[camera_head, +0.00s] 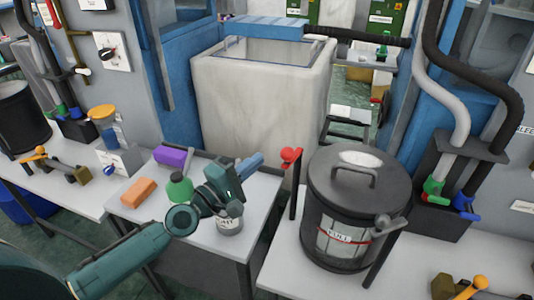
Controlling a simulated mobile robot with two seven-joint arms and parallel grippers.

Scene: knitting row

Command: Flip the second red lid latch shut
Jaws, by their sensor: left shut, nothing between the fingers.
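A dark round drum (345,205) with a lid (360,182) and a top handle stands on the right-hand white table. A red latch knob (288,155) sits on top of an upright dark post at the drum's left. A grey knob (382,221) sits on a slanted dark bar at its right front. I cannot tell whether either is latched. My left gripper (235,206) is shut and empty over the middle table, left of the drum and apart from the red knob. My own arm partly hides the table there. My right gripper is not in view.
An orange block (138,192), a purple block (173,156) and a green conical item (180,188) lie on the middle table (150,215). A labelled can (229,226) is partly hidden below my gripper. A large pale tank (262,105) stands behind. Hoses hang at right.

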